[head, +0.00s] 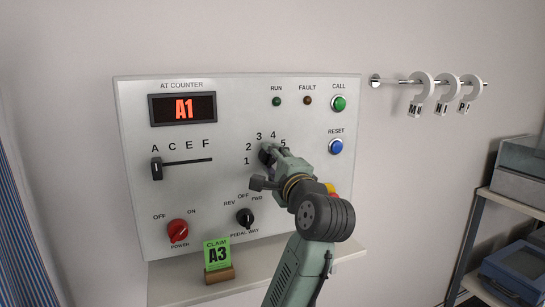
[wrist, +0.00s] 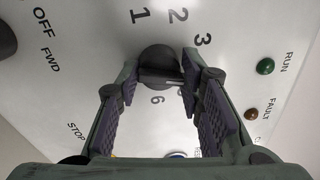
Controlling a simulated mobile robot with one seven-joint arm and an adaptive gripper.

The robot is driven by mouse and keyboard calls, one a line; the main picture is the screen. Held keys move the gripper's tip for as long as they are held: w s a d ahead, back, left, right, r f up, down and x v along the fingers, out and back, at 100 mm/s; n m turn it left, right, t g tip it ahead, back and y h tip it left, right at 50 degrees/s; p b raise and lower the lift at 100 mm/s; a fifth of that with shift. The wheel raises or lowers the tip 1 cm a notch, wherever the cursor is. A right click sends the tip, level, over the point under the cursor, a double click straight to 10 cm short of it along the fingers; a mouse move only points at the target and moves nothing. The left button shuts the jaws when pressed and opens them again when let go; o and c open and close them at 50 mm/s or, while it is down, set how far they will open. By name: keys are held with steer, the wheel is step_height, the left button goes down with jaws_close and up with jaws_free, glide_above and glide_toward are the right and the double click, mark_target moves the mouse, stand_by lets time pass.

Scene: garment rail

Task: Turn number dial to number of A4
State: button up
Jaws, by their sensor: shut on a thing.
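The number dial (wrist: 157,56) is a round black knob on the white panel (head: 220,110), with the numbers 1 to 6 around it. My gripper (wrist: 160,76) is shut on the number dial, one finger on each side of its ridge. A pale mark on the ridge points toward the right finger in the wrist view; the number there is hidden. In the head view my gripper (head: 267,160) covers most of the dial. The display (head: 183,109) reads A1. The letter slider (head: 157,168) stands at its left end, under A.
The red power knob (head: 178,231) and black pedal knob (head: 245,217) sit below. A rail (head: 392,81) with lettered hangers and a shelf (head: 487,200) are right.

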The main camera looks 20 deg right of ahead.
steer(key=shift+f+m, duration=0.25)
steer(key=shift+m, duration=0.05)
steer(key=o, duration=1.1)
steer(key=shift+r, duration=0.15)
steer(key=shift+o, duration=0.2)
steer(key=s, duration=1.2)
steer(key=shift+f, duration=0.4)
